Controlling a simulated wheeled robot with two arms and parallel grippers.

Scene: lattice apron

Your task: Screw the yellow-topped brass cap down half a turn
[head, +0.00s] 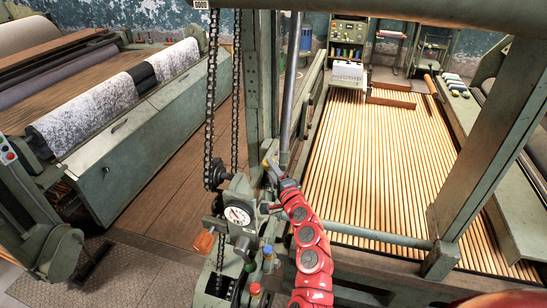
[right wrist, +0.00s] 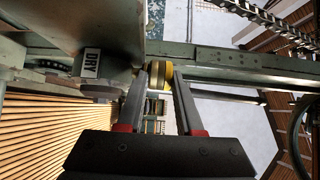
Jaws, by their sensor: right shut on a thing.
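The yellow-topped cap (right wrist: 166,74) shows between the fingertips of my right gripper (right wrist: 164,72) in the right wrist view, with a finger on each side of it. Its brass body is mostly hidden, and I cannot tell how far down it sits. In the head view a small yellow top (head: 265,163) shows at the tip of my right gripper (head: 273,170), above the green machine housing. My red right arm reaches up to it from the bottom. My left gripper is in neither view.
A dial gauge (head: 238,215) sits on the green housing below the gripper. A blue-topped fitting (head: 267,249) and a red-topped one (head: 255,289) stand lower. A chain (head: 211,90) hangs at left. A green post (head: 485,130) and the slatted apron (head: 375,150) lie to the right.

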